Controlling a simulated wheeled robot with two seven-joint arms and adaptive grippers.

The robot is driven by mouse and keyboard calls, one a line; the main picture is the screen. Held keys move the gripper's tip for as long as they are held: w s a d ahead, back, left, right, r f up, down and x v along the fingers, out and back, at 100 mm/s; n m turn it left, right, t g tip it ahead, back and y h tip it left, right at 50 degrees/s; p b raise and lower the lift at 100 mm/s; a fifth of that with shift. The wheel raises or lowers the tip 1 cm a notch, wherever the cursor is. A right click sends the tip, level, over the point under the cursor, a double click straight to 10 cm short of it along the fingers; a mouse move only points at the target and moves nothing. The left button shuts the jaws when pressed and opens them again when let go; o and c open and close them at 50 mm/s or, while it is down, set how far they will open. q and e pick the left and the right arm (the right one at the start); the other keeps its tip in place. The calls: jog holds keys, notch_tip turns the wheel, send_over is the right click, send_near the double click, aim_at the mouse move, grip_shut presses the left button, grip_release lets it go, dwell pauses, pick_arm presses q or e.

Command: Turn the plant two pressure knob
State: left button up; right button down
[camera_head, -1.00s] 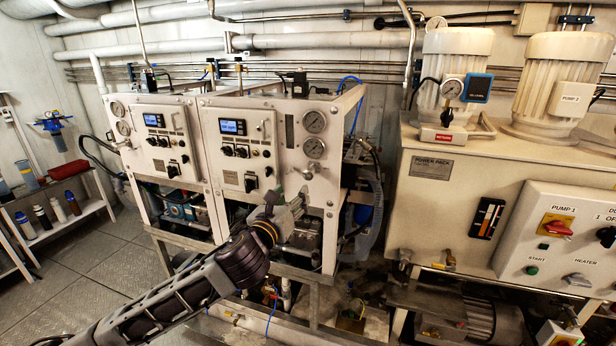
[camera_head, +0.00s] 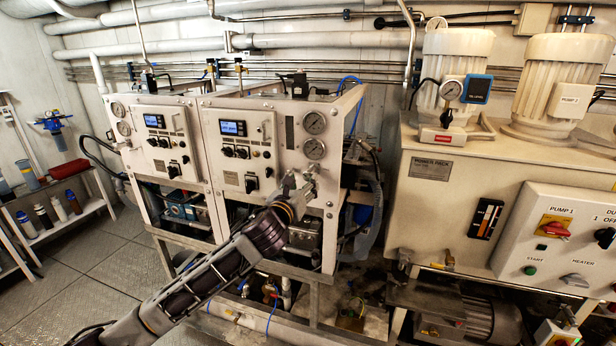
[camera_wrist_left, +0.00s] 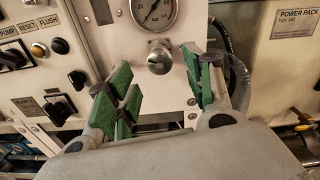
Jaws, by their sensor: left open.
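The pressure knob (camera_wrist_left: 159,57) is a round silver knob just below a pressure gauge (camera_wrist_left: 155,12) on the right-hand panel in the left wrist view. In the head view, that gauge (camera_head: 315,148) is the lower of two at the panel's right edge; my gripper partly covers the knob area. My left gripper (camera_head: 300,187) is in front of the panel, below the gauge. In the left wrist view its green-padded fingers (camera_wrist_left: 163,78) are open and empty. The knob shows between and beyond the fingertips, apparently not gripped. My right gripper is not in view.
The right-hand panel (camera_head: 230,170) also carries black switches and a display. A similar panel (camera_head: 158,150) stands to its left. A power pack cabinet (camera_head: 440,195) stands to the right. A grey hose (camera_head: 377,205) hangs right of the panel frame.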

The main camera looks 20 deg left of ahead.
aim_at(307, 177)
pick_arm(q)
jog(key=shift+w, duration=2)
jog(key=shift+w+p, duration=0.3)
jog(key=shift+w, duration=0.45)
jog(key=c, duration=1)
jog(key=shift+c, duration=0.2)
